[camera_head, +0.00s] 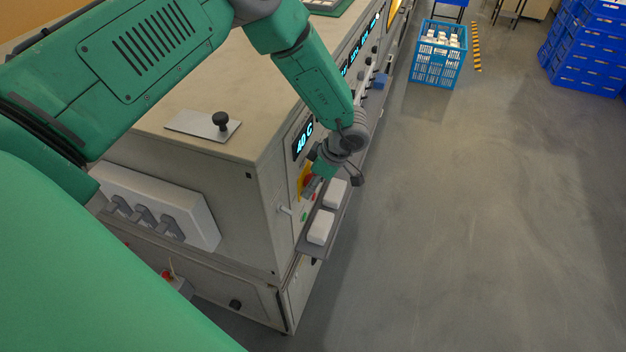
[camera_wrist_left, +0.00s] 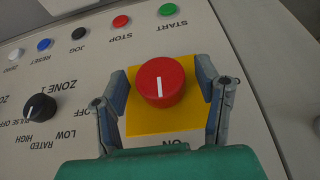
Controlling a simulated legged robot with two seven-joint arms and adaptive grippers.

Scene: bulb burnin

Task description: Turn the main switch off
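The main switch is a round red knob (camera_wrist_left: 161,82) with a white line, on a yellow plate (camera_wrist_left: 145,124). The line runs roughly up and down in the left wrist view, and the upside-down "ON" label lies below the knob. My left gripper (camera_wrist_left: 163,85) is open, with one finger on each side of the knob and visible gaps to it. In the head view, my left gripper (camera_head: 312,188) is at the machine's end panel, in front of the yellow plate (camera_head: 304,178). My right gripper is not in view.
A START button (camera_wrist_left: 167,9), a STOP button (camera_wrist_left: 121,21) and a black selector (camera_wrist_left: 40,107) are on the same panel. A shelf (camera_head: 313,245) with two white blocks juts out below the gripper. A blue crate (camera_head: 436,68) stands farther back.

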